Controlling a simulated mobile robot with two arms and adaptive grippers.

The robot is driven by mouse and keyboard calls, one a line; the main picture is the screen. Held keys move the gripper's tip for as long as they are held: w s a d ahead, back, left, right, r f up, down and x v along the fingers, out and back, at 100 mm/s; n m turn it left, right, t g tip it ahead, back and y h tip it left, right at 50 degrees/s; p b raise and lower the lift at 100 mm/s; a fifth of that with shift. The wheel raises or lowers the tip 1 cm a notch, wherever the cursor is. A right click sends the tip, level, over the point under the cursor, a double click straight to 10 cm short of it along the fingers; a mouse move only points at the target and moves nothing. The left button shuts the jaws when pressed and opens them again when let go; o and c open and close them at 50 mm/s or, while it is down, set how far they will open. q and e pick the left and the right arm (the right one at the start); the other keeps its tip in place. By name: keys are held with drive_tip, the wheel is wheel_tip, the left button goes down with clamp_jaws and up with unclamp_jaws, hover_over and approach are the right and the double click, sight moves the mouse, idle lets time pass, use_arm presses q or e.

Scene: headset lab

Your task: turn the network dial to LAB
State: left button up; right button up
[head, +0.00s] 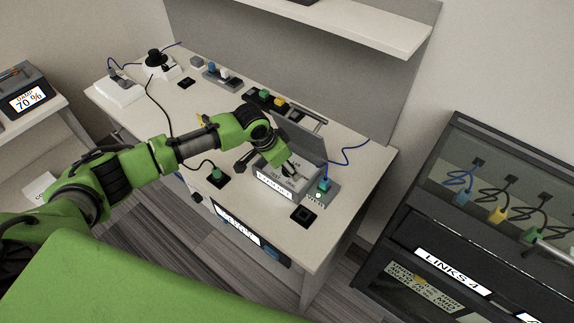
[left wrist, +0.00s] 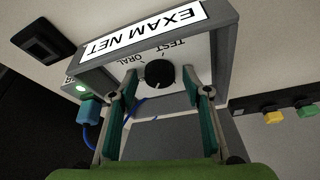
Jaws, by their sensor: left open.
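The network box (head: 272,188) is grey with a white label on its front edge and stands near the right end of the desk. In the left wrist view its EXAM NET label (left wrist: 157,29) appears upside down. The black round dial (left wrist: 159,73) sits on its pale face, with TEST and ORAL printed near it; I cannot read LAB there. My left gripper (head: 290,171) is over the box. In the left wrist view its two fingers stand apart, one on each side of the dial, with gaps visible. The dial is hidden in the head view.
A blue plug (left wrist: 90,110) and its cable sit at the box's side, near a small green light. A raised dark lid (head: 298,138) stands behind the box. A black square switch (head: 303,214) lies in front. Yellow and green blocks (head: 272,99) are farther back. A dark cabinet (head: 450,245) stands right.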

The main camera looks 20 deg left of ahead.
use_arm(q)
drive_tip(key=c, duration=1.1)
drive_tip(key=shift+o, duration=0.2)
drive_tip(key=shift+d+r+n+p, duration=0.1)
drive_tip(key=shift+r+n+p, duration=0.15)
drive_tip(key=shift+p, duration=0.4)
drive_tip(key=n+p, duration=0.2)
drive_tip(key=n+y+p, duration=0.1)
drive_tip(key=n+p, duration=0.1)
drive_tip(key=p, duration=0.1)
drive_tip(key=shift+s+d+t+y+p, duration=0.1)
drive_tip(key=shift+d+t+y+p, duration=0.05)
drive_tip(key=shift+t+y+p, duration=0.15)
drive_tip(key=shift+f+n+y+p, duration=0.1)
drive_tip(key=shift+n+y+p, duration=0.3)
drive_tip(key=shift+n+p, duration=0.5)
drive_tip(key=shift+n, duration=0.65)
drive_tip(key=shift+f, duration=0.1)
